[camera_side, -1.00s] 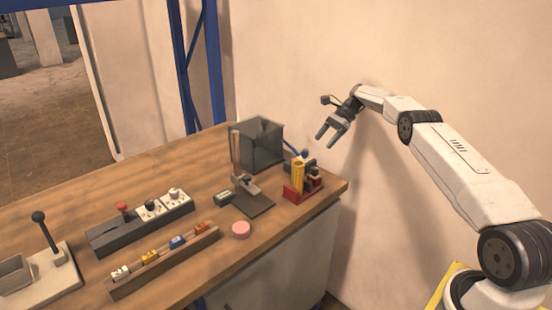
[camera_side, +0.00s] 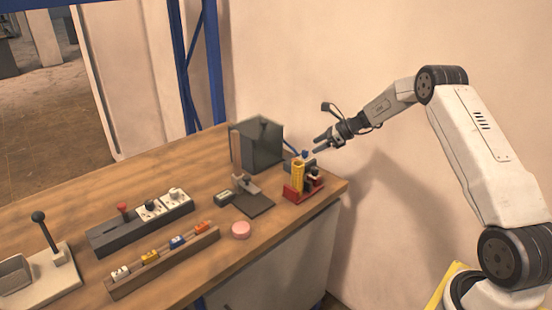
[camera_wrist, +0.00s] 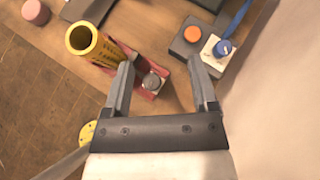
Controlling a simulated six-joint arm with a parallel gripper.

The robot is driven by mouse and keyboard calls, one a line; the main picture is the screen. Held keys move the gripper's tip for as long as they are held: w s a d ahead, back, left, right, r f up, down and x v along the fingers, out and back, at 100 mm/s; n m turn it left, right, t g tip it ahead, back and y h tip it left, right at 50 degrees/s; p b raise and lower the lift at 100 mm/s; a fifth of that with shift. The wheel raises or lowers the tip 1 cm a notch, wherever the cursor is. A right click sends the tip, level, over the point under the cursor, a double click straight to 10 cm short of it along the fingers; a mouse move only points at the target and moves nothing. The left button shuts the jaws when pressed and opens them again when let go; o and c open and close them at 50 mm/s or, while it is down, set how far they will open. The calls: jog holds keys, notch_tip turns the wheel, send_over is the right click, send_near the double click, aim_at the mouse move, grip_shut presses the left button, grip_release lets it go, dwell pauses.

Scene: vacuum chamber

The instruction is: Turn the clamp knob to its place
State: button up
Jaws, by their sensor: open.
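A red holder (camera_side: 291,194) stands at the right end of the bench with an upright yellow cylinder (camera_side: 298,175) in it. A knob with a dark body and grey top, which looks like the clamp knob (camera_side: 315,172), sits beside the cylinder. In the wrist view the knob (camera_wrist: 152,82) shows between the fingers, and the cylinder (camera_wrist: 83,39) is left of them. My gripper (camera_side: 317,144) is open and empty. It is above the holder in the side view, its fingers pointing left and slightly down. The wrist view shows its spread fingers (camera_wrist: 161,64); contact with the knob cannot be told.
A blue knob (camera_wrist: 224,47) on a white plate and an orange button (camera_wrist: 193,33) sit close to the right finger. A dark glassy box (camera_side: 257,145) stands behind. A pink disc (camera_side: 241,230) lies in front. A wall is close on the right.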

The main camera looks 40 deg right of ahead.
aim_at(316, 168)
jog(key=s+f+m+h, duration=0.3)
jog(key=s+m, duration=0.1)
jog(key=s, duration=0.2)
jog(key=shift+m+h, duration=0.3)
jog(key=shift+a+f, duration=0.15)
jog(key=shift+f, duration=0.05)
jog(key=shift+x, duration=3.8)
grip_shut()
